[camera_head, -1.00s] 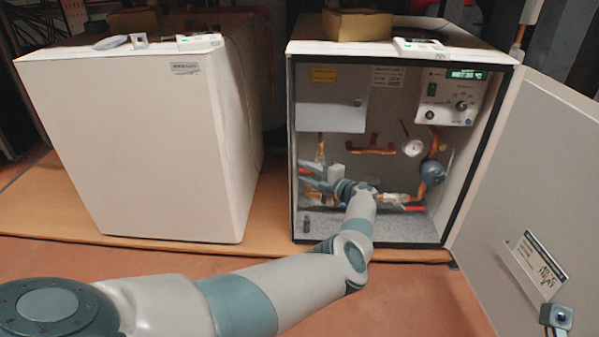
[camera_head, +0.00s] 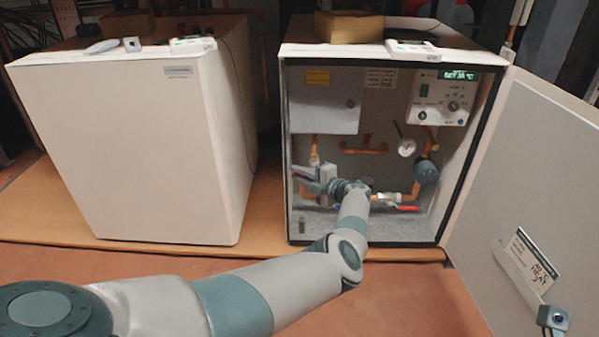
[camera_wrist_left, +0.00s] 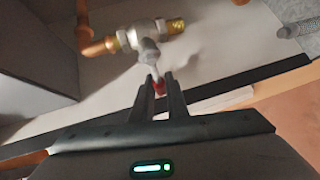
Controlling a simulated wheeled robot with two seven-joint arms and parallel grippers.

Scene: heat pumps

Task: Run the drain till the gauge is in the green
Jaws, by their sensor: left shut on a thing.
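The open heat pump cabinet (camera_head: 352,55) stands at the right in the head view. A round white gauge (camera_head: 406,148) sits on its back wall; its needle and green zone are too small to read. My left gripper (camera_head: 308,182) reaches low into the cabinet's left side. In the left wrist view, my left gripper (camera_wrist_left: 160,80) is shut on the red handle (camera_wrist_left: 160,88) of a small valve (camera_wrist_left: 147,35) with a brass end. My fingers hide much of that handle. My right gripper is not in view.
A second red-handled valve (camera_head: 408,208) lies right of my wrist, below a blue-grey pump (camera_head: 426,172). The control panel (camera_head: 440,100) is lit at the upper right. The cabinet door (camera_head: 535,190) stands open at right. A closed white cabinet (camera_head: 120,150) stands at left.

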